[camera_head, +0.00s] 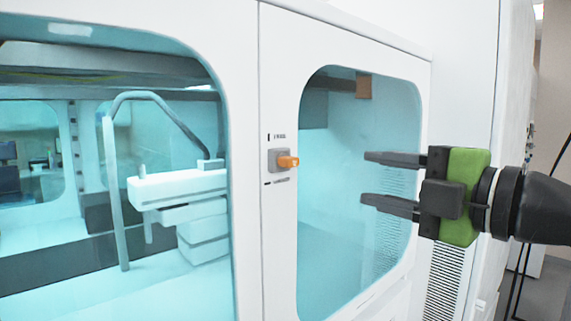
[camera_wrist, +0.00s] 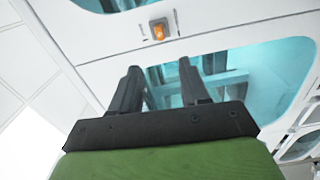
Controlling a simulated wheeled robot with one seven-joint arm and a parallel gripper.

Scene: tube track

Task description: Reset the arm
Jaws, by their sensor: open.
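My gripper (camera_head: 366,178) reaches in from the right in the head view, in front of the right window of a white cabinet. Its two dark fingers are apart with nothing between them. Its body is black and green, on a dark arm link. In the wrist view my gripper (camera_wrist: 160,78) shows both fingers spread and empty, pointing toward the cabinet front. I cannot tell how far the fingertips are from the window.
The white cabinet (camera_head: 278,60) has an orange knob (camera_head: 287,162) between its left window and right window (camera_head: 335,220). White equipment (camera_head: 180,188) stands behind the left window. The knob also shows in the wrist view (camera_wrist: 159,31). Dark cables hang at the far right.

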